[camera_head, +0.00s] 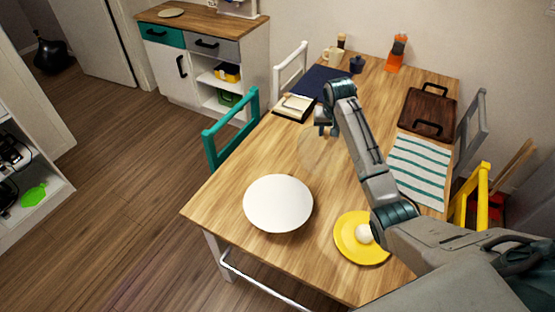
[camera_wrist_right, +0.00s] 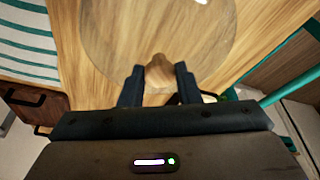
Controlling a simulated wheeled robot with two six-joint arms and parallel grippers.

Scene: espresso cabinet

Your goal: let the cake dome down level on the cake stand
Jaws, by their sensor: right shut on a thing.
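The cake stand (camera_head: 278,203) is a white round plate near the table's front left, and its top is bare. The cake dome (camera_head: 318,152) is clear and faint in the head view, beyond the stand and slightly right. In the right wrist view the dome (camera_wrist_right: 200,55) is a see-through disc with a wooden knob (camera_wrist_right: 158,75). My right gripper (camera_head: 325,127) is shut on that knob; its fingers show on both sides in the wrist view (camera_wrist_right: 158,88). The dome is apart from the stand in the head view; its height over the table is unclear. My left gripper is out of view.
A yellow plate (camera_head: 350,252) with a white ball (camera_head: 363,234) lies right of the stand, beside my right arm. A striped cloth (camera_head: 420,170) and dark wooden tray (camera_head: 428,110) lie at the right. A teal chair (camera_head: 229,132) stands at the left edge.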

